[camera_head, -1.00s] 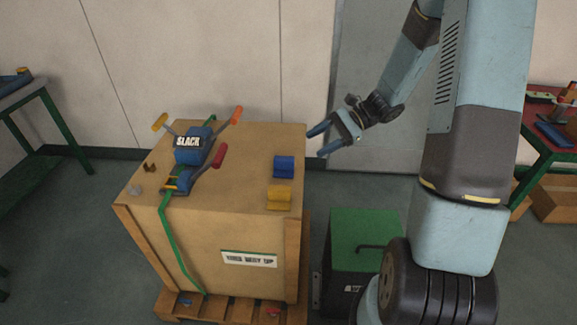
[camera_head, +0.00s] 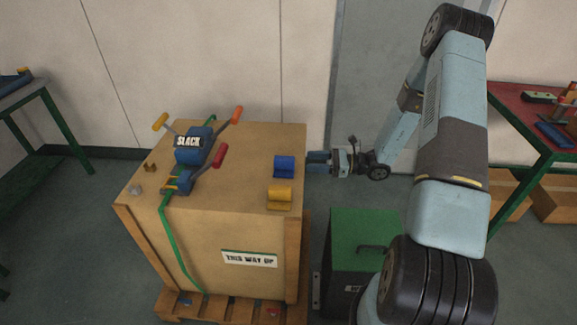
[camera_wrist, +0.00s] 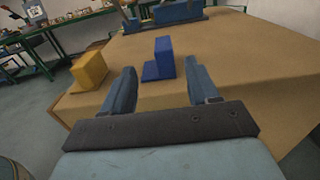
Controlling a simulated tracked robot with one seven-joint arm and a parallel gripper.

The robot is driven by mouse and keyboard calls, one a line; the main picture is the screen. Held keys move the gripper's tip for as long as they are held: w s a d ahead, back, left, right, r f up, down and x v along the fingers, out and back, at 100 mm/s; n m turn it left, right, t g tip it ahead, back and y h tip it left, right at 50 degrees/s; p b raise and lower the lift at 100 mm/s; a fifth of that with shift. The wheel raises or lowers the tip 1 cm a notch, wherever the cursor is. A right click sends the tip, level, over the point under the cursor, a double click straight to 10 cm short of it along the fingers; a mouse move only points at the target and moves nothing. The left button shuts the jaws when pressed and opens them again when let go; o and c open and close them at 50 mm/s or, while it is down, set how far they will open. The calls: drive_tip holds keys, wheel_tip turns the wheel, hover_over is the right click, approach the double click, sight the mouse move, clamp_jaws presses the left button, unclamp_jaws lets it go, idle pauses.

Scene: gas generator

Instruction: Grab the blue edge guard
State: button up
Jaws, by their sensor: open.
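The blue edge guard (camera_head: 284,166) sits on top of the wooden crate (camera_head: 240,165) near its right edge. In the wrist view the blue edge guard (camera_wrist: 159,60) stands just ahead of my gripper, roughly between the lines of the two fingers. My gripper (camera_head: 314,162) is at the crate's right side, pointing left at the guard. In the wrist view my gripper (camera_wrist: 158,86) is open with nothing between its fingers, and the guard appears just beyond the fingertips.
A yellow edge guard (camera_head: 279,197) sits beside the blue one, nearer the front. A blue ratchet (camera_head: 193,147) marked SLACK with a green strap (camera_head: 179,247) lies on the crate's left part. A green box (camera_head: 364,232) stands on the floor to the right.

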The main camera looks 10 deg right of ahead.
sight(281, 158)
drive_tip(key=w+a, duration=0.1)
drive_tip(key=a, duration=0.6)
drive_tip(key=w+a, duration=0.1)
drive_tip(key=a, duration=0.3)
drive_tip(key=shift+w+a, duration=0.15)
drive_tip(key=shift+w, duration=0.15)
drive_tip(key=c, duration=1)
